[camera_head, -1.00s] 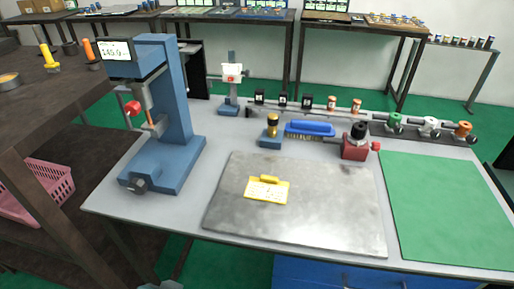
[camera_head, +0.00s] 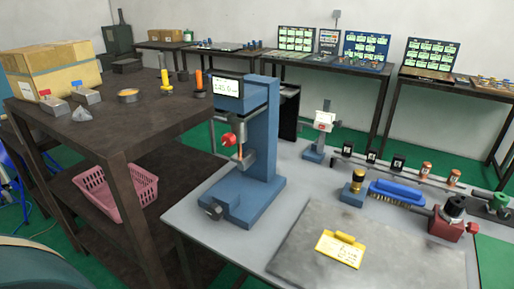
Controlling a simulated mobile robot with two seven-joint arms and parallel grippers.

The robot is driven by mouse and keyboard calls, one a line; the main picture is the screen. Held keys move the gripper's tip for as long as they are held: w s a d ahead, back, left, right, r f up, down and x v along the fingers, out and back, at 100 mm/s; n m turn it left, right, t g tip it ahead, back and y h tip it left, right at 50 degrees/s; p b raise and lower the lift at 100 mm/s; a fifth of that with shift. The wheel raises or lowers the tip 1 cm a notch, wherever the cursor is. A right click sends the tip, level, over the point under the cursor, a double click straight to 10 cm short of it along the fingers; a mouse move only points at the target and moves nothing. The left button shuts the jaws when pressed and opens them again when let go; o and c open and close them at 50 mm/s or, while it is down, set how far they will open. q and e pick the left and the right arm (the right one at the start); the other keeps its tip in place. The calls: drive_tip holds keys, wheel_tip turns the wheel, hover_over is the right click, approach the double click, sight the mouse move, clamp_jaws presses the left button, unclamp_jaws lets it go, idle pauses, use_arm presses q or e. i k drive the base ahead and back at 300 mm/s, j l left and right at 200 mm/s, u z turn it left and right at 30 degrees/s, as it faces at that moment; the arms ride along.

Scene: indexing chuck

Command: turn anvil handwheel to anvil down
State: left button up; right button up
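The blue press-like tester (camera_head: 259,135) stands upright at the left end of the grey workbench. A display (camera_head: 227,88) at its top shows a reading that looks like 145.0. A red knob (camera_head: 228,139) sits on the side of its head, with a thin copper-coloured rod (camera_head: 240,152) below. A dark handwheel (camera_head: 214,210) sits low on the front of its blue base (camera_head: 245,197); I cannot tell for sure that it is the anvil handwheel. Neither of my grippers shows in the head view.
A dark shelf table (camera_head: 150,122) with cardboard boxes (camera_head: 50,72) and a pink basket (camera_head: 118,190) stands left of the bench. On the bench are a steel plate (camera_head: 400,268) with a yellow tag (camera_head: 339,250), a blue brush (camera_head: 397,195) and a red fixture (camera_head: 447,220).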

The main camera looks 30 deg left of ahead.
sight(214, 211)
drive_tip(key=u, duration=1.25)
